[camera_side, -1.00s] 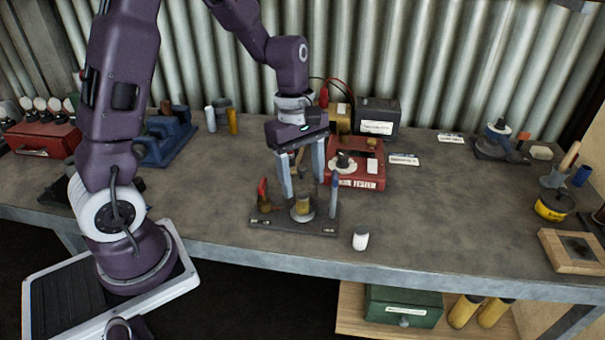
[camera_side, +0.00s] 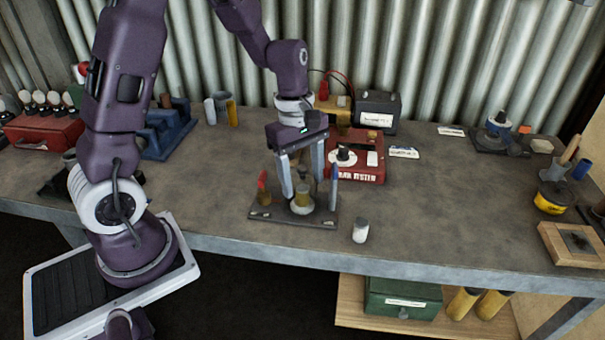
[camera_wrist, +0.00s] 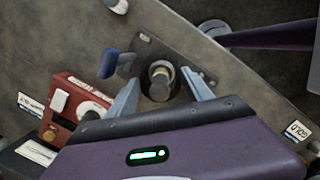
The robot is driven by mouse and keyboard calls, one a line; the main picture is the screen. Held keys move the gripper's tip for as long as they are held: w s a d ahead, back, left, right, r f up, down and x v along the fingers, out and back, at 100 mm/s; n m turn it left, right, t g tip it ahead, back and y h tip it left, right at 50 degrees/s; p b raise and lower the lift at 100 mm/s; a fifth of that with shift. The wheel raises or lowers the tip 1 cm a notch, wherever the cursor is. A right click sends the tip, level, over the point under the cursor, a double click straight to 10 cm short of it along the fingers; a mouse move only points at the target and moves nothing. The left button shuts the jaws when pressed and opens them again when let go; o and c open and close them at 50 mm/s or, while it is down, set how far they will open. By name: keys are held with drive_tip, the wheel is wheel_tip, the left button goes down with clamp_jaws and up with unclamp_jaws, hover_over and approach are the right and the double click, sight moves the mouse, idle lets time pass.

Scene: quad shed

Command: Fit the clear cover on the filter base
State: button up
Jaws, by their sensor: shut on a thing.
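The filter base (camera_side: 302,209) stands on a dark plate (camera_side: 325,222) near the front of the bench, with a yellowish upright cylinder on it. My gripper (camera_side: 303,188) points down over it, its two fingers spaced apart on either side. It is shut on the clear cover, whose see-through outline is hard to make out between the fingers. In the wrist view my gripper's fingers (camera_wrist: 163,92) flank a round grey and pale form. I cannot tell whether the cover is seated on the base or still above it.
A small white-topped jar (camera_side: 360,230) is to the right. A red tester (camera_side: 358,170) sits behind.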

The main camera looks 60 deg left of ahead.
drive_tip(key=shift+f, duration=0.25)
idle(0.4)
drive_tip(key=o, duration=1.8)
drive_tip(key=shift+r, duration=3.5)
drive_tip(key=shift+r, duration=0.1)
drive_tip(key=s+d+r+m+t+y, duration=0.1)
drive_tip(key=s+d+r+m+t, duration=0.1)
drive_tip(key=s+r+m, duration=0.3)
drive_tip(key=s+d+r+m+t, duration=0.2)
drive_tip(key=s+r+m, duration=0.3)
drive_tip(key=s+m, duration=0.8)
drive_tip(key=shift+t+y, duration=0.4)
drive_tip(key=shift+t, duration=0.4)
